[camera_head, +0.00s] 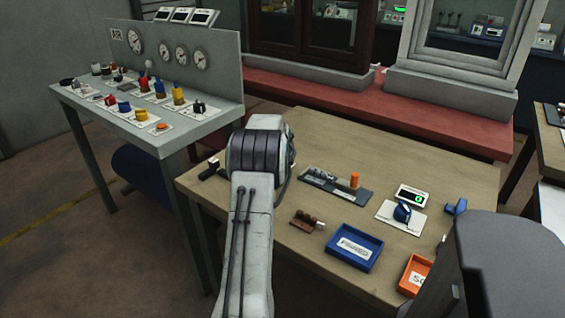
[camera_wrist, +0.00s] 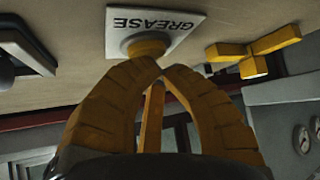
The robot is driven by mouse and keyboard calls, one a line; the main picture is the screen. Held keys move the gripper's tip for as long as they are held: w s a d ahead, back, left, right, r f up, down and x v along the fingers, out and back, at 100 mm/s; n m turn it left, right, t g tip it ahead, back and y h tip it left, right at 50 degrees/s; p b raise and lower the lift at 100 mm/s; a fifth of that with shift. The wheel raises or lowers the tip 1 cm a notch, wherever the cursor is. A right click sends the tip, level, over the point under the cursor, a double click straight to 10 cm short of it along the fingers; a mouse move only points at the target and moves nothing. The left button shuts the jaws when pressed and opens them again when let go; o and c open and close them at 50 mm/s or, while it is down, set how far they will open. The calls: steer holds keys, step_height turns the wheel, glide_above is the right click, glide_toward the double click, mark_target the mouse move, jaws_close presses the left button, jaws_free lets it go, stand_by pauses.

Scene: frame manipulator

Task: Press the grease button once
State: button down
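The grease button (camera_wrist: 147,47) is a round orange-yellow knob on a white plate (camera_wrist: 177,20) marked GREASE, which appears upside down at the top of the wrist view. My gripper (camera_wrist: 157,66) has yellow segmented fingers with their tips drawn together. The tips appear right at the button's lower edge in the picture, with nothing seen between them. I cannot tell whether they touch the button. In the head view I cannot make out the button or my gripper; my arm blocks part of the table there.
A yellow cross-shaped piece (camera_wrist: 255,48) lies right of the plate. The wooden table (camera_head: 400,165) also bears a blue tray (camera_head: 367,265), an orange tray (camera_head: 407,288), and a small display (camera_head: 411,195). A grey bench (camera_head: 160,142) with several controls and gauges stands at left.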

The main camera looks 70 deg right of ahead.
steer(key=shift+f, duration=0.35)
stand_by(0.3)
steer(key=shift+r, duration=0.2)
steer(key=shift+r+p, duration=0.4)
steer(key=shift+r, duration=0.35)
steer(key=shift+r+p, duration=1.75)
steer(key=shift+r, duration=0.8)
